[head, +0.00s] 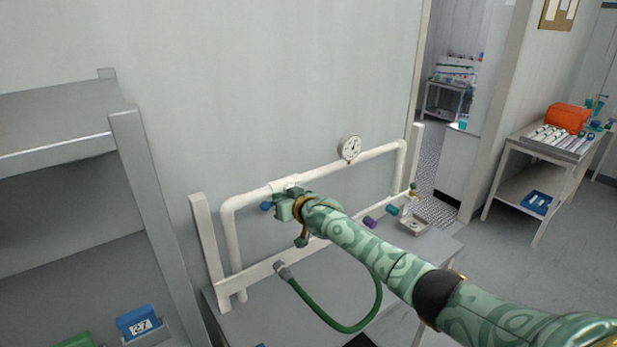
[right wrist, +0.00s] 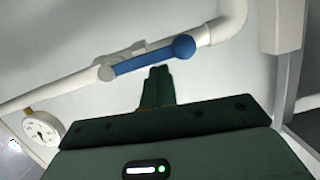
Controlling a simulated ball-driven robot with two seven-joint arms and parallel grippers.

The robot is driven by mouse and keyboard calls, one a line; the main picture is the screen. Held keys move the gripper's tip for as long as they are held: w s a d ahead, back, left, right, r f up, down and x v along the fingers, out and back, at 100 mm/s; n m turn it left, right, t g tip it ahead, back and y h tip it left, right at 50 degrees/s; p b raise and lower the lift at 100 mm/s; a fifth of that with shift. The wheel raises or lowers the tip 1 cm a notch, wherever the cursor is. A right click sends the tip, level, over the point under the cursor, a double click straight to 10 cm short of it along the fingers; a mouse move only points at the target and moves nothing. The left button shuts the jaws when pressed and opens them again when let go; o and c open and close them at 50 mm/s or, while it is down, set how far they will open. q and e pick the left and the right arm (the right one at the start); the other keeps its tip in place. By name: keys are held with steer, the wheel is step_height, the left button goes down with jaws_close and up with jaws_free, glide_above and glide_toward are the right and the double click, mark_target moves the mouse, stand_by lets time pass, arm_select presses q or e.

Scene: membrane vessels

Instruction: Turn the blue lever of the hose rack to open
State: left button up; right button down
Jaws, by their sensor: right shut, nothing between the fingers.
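The hose rack's white pipe (head: 330,164) runs along the wall above a grey table. The blue lever (right wrist: 145,62) shows in the right wrist view, with a round knob at its right end and a pale pivot at its left. It lies roughly along the pipe (right wrist: 55,90). In the head view only its blue knob (head: 266,206) shows, left of my right gripper (head: 286,205), which hides the rest. My right gripper's shut fingertips (right wrist: 157,73) are empty, close below the lever's middle; I cannot tell whether they touch it. My left gripper is out of view.
A round gauge (head: 350,147) stands on the pipe. A green hose (head: 335,322) hangs in a loop over the table. A grey shelf unit (head: 150,190) stands close on the left. Purple and teal pieces and a small tray (head: 414,224) lie at the table's right.

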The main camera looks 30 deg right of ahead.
step_height(320, 180, up, 5)
steer(key=p, duration=0.5)
steer(key=f+v, duration=0.1)
steer(key=v, duration=0.8)
steer(key=shift+s+r, duration=0.15)
steer(key=shift+s, duration=0.35)
